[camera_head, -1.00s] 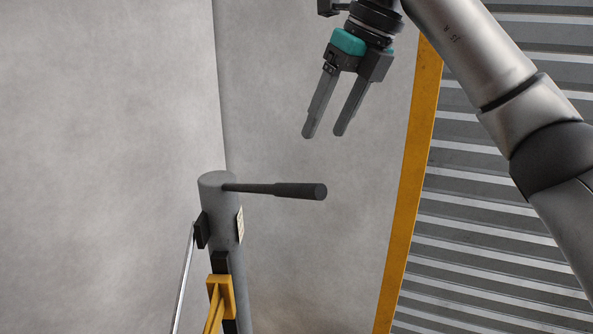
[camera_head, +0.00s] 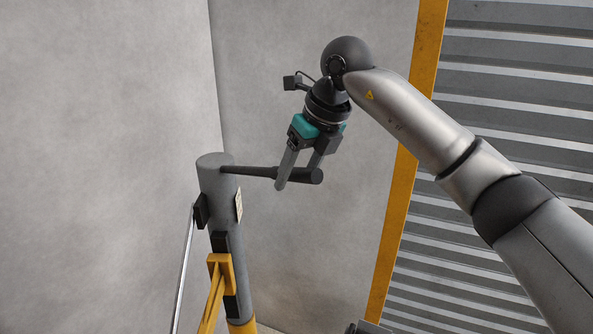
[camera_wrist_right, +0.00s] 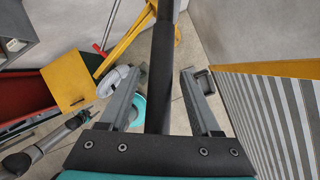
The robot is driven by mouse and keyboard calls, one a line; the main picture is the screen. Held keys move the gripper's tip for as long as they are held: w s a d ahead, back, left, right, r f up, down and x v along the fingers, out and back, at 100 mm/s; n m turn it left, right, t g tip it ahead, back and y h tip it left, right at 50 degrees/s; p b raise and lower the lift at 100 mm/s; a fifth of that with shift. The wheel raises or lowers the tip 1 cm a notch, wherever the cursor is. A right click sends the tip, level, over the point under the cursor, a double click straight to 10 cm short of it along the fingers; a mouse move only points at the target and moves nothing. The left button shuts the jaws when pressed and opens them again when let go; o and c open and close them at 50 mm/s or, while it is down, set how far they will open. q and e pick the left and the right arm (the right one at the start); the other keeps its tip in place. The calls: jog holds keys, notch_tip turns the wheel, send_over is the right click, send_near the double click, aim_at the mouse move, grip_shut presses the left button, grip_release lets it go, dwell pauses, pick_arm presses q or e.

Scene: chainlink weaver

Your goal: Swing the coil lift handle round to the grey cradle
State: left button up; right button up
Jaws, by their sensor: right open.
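The coil lift handle (camera_head: 257,172) is a dark bar that sticks out to the right from the top of a grey post (camera_head: 216,185). Its thicker grip (camera_head: 312,176) is at the free end. My right gripper (camera_head: 296,176) is open, pointing down, with one finger on the near side of the bar and the other partly hidden behind it. In the right wrist view the handle (camera_wrist_right: 163,60) runs between the two open fingers, with gaps on both sides. I cannot pick out the grey cradle with certainty.
A yellow bracket (camera_head: 221,265) and black blocks (camera_head: 201,211) are on the post. A yellow-edged ribbed shutter (camera_head: 470,200) stands at the right. The right wrist view shows a yellow box (camera_wrist_right: 70,82) and a red bin (camera_wrist_right: 22,75) below.

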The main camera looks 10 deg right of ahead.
jog(key=shift+a+f, duration=0.1)
jog(key=shift+f, duration=0.15)
grip_shut()
dwell(0.4)
jog(key=shift+w, duration=0.1)
dwell(0.8)
